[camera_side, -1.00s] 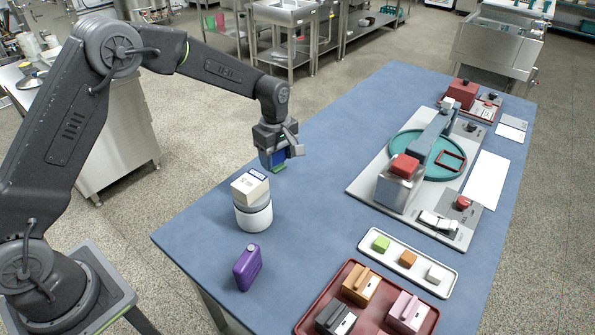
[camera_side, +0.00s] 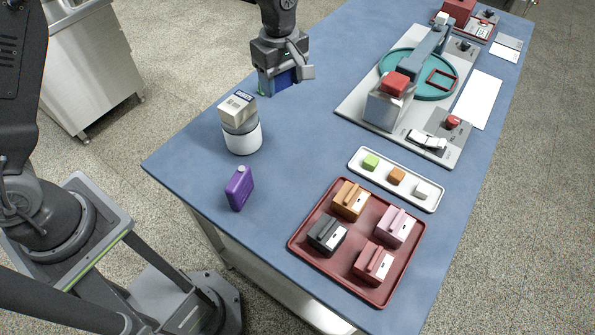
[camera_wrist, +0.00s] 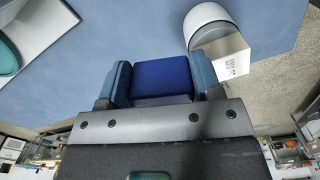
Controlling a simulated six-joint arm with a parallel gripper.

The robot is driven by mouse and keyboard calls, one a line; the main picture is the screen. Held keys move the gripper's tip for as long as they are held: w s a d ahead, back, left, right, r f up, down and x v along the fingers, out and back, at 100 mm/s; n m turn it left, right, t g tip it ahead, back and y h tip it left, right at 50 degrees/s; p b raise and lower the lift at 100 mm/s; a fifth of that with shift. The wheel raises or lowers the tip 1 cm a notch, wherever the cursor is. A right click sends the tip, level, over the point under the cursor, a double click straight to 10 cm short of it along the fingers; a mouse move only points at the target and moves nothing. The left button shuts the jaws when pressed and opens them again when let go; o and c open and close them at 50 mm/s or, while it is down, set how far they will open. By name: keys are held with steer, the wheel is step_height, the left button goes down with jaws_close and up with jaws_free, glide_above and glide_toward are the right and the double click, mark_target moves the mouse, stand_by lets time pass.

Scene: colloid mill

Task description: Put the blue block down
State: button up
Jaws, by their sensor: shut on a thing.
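My gripper (camera_side: 281,83) is shut on the blue block (camera_side: 286,78) above the far left part of the blue table, beyond the white cylinder. In the wrist view the blue block (camera_wrist: 162,80) sits between the two fingers, with its lower part hidden by the gripper body. The side view does not clearly show the gap between block and table.
A white cylinder (camera_side: 243,138) with a pale labelled box (camera_side: 237,108) on top stands close to my gripper. A purple bottle (camera_side: 240,188), small-block tray (camera_side: 437,204), red tray (camera_side: 372,297) and machine base (camera_side: 352,110) occupy the table. Bare table lies right of my gripper.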

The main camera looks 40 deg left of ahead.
steer(key=m, duration=0.1)
glide_above(300, 177)
step_height(300, 177, down, 12)
steer(key=shift+r, duration=0.2)
steer(key=shift+f, duration=2.1)
steer(key=shift+f, duration=0.15)
steer(key=o, duration=0.9)
step_height(300, 177, up, 12)
steer(key=shift+r, duration=0.25)
